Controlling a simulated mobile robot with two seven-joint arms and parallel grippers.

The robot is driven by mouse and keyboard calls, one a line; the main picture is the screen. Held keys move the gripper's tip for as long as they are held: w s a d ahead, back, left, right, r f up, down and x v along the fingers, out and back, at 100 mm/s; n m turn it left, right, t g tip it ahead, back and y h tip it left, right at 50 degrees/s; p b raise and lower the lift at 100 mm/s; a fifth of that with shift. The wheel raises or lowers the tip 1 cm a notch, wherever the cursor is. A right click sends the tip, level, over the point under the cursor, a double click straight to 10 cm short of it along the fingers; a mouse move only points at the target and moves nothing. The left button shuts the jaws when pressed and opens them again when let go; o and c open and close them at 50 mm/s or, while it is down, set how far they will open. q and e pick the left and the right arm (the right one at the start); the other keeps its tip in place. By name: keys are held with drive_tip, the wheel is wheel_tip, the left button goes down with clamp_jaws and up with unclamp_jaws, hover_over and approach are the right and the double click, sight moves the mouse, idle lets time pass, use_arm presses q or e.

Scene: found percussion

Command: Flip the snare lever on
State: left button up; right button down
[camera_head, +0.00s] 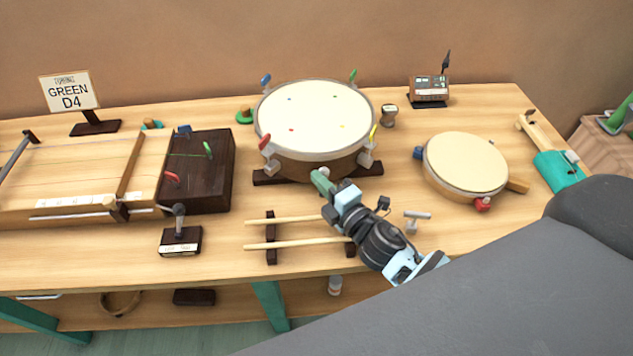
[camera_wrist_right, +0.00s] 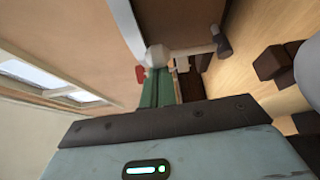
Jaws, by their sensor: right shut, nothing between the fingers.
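The large round drum (camera_head: 314,115) with a pale skin stands at the table's middle on a dark stand. In the right wrist view its brown shell (camera_wrist_right: 185,18) is close. A pale lever (camera_wrist_right: 190,50) with a dark end cap (camera_wrist_right: 221,42) sticks out from the shell there. I take it for the snare lever. My right gripper (camera_head: 320,181) is at the drum's front side. Its green fingers (camera_wrist_right: 163,88) are shut and empty, right by the lever's round pale hub (camera_wrist_right: 157,57). I cannot tell whether they touch it. My left gripper is not in view.
Two sticks (camera_head: 285,220) lie on a dark rack under my right arm. A smaller drum (camera_head: 466,162) is to the right. A stringed box (camera_head: 75,170) and a small labelled box with a knobbed lever (camera_head: 181,241) are left. The front right table is partly hidden by my arm.

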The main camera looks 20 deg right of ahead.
sight(327, 174)
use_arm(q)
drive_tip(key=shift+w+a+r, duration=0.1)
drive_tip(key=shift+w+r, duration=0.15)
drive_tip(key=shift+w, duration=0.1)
use_arm(e)
drive_tip(key=shift+s+d, duration=0.1)
drive_tip(key=shift+d, duration=0.45)
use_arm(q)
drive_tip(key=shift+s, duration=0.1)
use_arm(e)
drive_tip(key=shift+r, duration=0.1)
drive_tip(key=r, duration=0.1)
drive_tip(key=s+r+p, duration=0.1)
drive_tip(key=r, duration=0.1)
drive_tip(key=shift+a+r, duration=0.2)
drive_tip(key=shift+r, duration=0.1)
use_arm(q)
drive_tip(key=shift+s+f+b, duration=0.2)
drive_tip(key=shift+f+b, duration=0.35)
drive_tip(key=shift+b, duration=0.3)
use_arm(e)
drive_tip(key=s+a+r, duration=0.1)
drive_tip(key=s+a, duration=0.4)
drive_tip(key=s, duration=0.9)
drive_tip(key=shift+a+r, duration=0.15)
